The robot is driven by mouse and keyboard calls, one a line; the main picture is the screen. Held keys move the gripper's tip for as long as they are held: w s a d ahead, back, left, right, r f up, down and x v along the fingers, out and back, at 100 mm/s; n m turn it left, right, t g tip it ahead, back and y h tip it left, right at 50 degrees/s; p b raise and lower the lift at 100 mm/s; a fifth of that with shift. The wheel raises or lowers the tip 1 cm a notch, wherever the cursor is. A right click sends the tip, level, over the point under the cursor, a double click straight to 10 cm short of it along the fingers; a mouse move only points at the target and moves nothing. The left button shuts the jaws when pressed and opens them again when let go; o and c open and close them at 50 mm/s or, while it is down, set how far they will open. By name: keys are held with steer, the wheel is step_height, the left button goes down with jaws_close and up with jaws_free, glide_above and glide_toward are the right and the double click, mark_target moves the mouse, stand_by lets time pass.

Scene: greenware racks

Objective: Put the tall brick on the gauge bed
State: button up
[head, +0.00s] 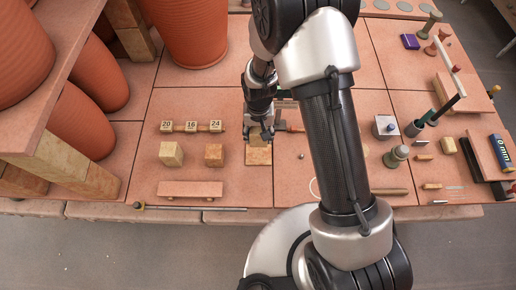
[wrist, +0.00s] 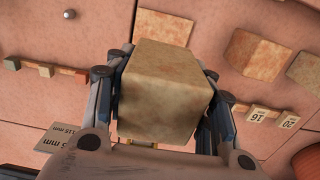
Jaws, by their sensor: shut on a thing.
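My gripper (wrist: 160,100) is shut on a tan, pale brick (wrist: 165,92), with one finger on each side of it. In the head view my gripper (head: 262,132) points down over the tiled table, and hides much of the brick. A mottled orange block or slab (head: 258,156) lies directly in front of it; it shows behind the held brick in the wrist view (wrist: 163,28). I cannot tell its height or whether the held brick touches it. I cannot pick out the gauge bed for sure.
To the left stand a pale brick (head: 171,154) and an orange-brown brick (head: 214,155), behind a low plank (head: 190,189). Number tiles (head: 191,127) stand behind them. A small ball (head: 301,155) lies to the right. Large pots (head: 190,30) stand behind; tools crowd the right side.

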step_height(320, 180, down, 10)
steer(key=shift+f+b, duration=0.15)
steer(key=shift+b, duration=0.95)
steer(key=shift+f, duration=0.2)
steer(key=o, duration=1.3)
steer(key=shift+r, duration=0.1)
